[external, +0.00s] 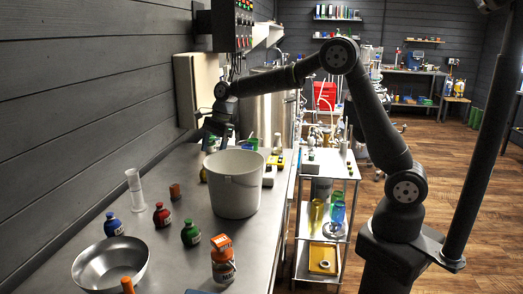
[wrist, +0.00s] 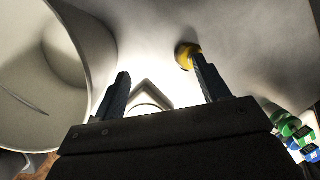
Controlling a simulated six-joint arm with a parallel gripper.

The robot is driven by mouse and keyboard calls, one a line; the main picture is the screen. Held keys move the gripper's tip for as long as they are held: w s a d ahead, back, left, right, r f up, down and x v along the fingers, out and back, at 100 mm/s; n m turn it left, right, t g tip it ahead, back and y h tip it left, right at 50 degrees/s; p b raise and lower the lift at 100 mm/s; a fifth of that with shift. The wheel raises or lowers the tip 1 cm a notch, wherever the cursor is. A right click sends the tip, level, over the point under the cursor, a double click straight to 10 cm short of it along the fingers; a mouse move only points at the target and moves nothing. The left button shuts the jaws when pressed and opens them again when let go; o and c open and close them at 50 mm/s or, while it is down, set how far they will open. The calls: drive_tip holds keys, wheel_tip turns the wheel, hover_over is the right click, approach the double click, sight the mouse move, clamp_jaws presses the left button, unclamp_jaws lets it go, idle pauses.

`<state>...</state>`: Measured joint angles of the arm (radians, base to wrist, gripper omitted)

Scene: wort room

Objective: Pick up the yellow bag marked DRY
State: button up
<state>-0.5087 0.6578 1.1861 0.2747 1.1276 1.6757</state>
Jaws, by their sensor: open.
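I cannot make out a bag marked DRY for certain. A small rounded yellow thing (wrist: 184,54) shows in the wrist view, partly hidden behind the right finger; no marking is readable. In the external view, a small yellowish thing (external: 203,175) stands on the steel bench left of the white bucket (external: 233,190); it may be the same one. A flat yellow item (external: 322,259) lies on the cart's lower shelf. My gripper (external: 215,138) is above the bench by the bucket's back left side. In the wrist view my gripper (wrist: 160,66) is open, with nothing seen between the fingers.
The bucket (wrist: 35,70) rises close on the left in the wrist view. A metal bowl (external: 110,264), small bottles (external: 162,214) and an orange-capped jar (external: 223,260) stand nearer on the bench. A wall control box (external: 232,25) is above.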

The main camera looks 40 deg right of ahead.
drive_tip(key=w+a+r+n+t+h, duration=0.2)
drive_tip(key=a+r+n+h, duration=0.25)
drive_tip(key=h, duration=0.25)
drive_tip(key=shift+t, duration=0.3)
drive_tip(key=x, duration=0.8)
drive_tip(key=a+x, duration=0.1)
drive_tip(key=x, duration=0.3)
drive_tip(key=shift+s+f, duration=0.25)
drive_tip(key=shift+f, duration=0.05)
drive_tip(key=x, duration=0.5)
drive_tip(key=shift+w+a+f, duration=0.1)
drive_tip(key=shift+w, duration=0.25)
drive_tip(key=c, duration=1.1)
